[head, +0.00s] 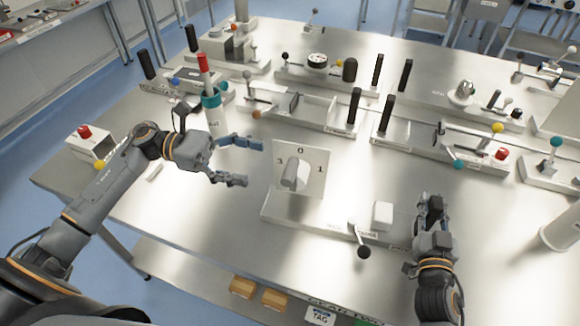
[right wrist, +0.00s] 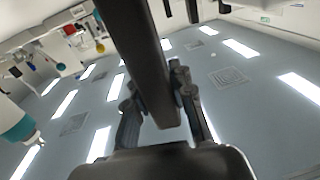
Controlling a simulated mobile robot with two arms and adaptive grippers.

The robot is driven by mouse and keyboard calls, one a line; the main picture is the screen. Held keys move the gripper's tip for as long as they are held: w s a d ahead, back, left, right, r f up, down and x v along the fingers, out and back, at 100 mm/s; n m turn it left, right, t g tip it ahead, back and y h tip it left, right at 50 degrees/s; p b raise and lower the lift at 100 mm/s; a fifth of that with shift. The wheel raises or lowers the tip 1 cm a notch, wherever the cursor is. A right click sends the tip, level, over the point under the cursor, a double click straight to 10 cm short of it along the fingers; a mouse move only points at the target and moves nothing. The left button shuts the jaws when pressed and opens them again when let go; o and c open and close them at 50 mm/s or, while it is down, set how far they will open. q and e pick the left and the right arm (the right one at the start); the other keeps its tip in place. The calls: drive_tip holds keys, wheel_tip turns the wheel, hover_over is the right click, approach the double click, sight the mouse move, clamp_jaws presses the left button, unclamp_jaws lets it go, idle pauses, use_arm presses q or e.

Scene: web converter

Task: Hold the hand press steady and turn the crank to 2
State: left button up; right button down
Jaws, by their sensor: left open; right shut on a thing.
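The hand press appears to be the metal unit in the middle of the head view, with a long low base (head: 290,212). An upright plate (head: 318,160) on it shows 3 at left, 0 at top and 1 at right; no 2 is visible. A grey crank knob (head: 293,174) sits in front of the plate. My left gripper (head: 254,162) is open and empty, just left of the plate and apart from the crank. My right gripper (head: 432,205) is shut on a black upright handle (right wrist: 140,50) by the base's right end; the gripper partly hides it.
A lever with a black ball (head: 363,252) and a white block (head: 382,215) are on the front right of the base. A grey cylinder with a teal collar (head: 212,100) stands behind my left gripper. Several other fixtures with black handles fill the table's back.

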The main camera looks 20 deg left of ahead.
sight(286, 169)
use_arm(q)
drive_tip(key=d, duration=0.6)
drive_tip(key=w+d, duration=0.1)
drive_tip(key=d, duration=0.2)
drive_tip(key=shift+s, duration=0.1)
clamp_jaws()
